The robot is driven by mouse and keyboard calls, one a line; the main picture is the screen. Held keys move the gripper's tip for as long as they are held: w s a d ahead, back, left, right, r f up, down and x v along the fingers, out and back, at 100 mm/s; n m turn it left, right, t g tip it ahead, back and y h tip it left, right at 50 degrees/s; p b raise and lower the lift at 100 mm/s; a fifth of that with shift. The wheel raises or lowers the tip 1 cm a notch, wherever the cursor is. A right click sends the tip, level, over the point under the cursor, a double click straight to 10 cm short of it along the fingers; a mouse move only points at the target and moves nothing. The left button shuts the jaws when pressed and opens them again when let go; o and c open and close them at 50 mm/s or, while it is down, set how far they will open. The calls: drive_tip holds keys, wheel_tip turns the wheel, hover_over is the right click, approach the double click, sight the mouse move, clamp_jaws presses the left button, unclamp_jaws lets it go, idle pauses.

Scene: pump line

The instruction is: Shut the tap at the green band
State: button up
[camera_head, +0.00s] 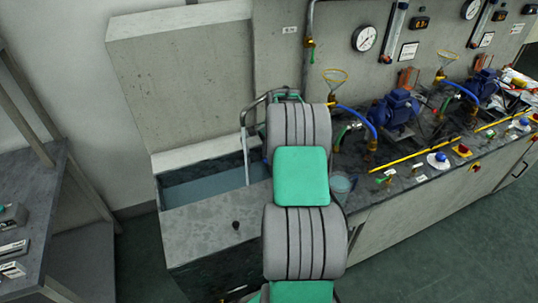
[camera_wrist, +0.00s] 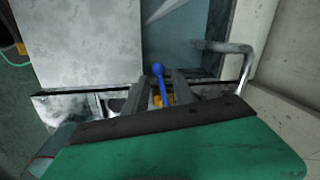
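My gripper (camera_wrist: 160,85) is open in the wrist view, with one dark finger on each side of a blue lever (camera_wrist: 160,80). The lever has a round knob and stands by a yellow fitting (camera_wrist: 166,100). Gaps show between lever and fingers; I cannot tell whether either touches. No green band shows by this lever; my green wrist housing covers the area below. In the head view my arm hides the gripper. A small green-handled tap (camera_head: 381,178) stands at the bench's front edge.
A water-filled tank (camera_head: 210,185) with a bent metal pipe (camera_head: 243,140) is beside my arm; the pipe (camera_wrist: 235,48) is right of my gripper in the wrist view. Blue pumps (camera_head: 397,108), hoses and gauges crowd the bench to the right. A clear cup (camera_head: 341,186) is close to my arm.

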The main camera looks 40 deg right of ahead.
drive_tip(key=shift+r, duration=0.1)
wheel_tip(320, 180, up, 8)
drive_tip(key=s+b, duration=0.1)
drive_tip(key=shift+s+f+b, duration=0.25)
drive_tip(key=shift+b, duration=0.05)
drive_tip(key=shift+c, duration=0.3)
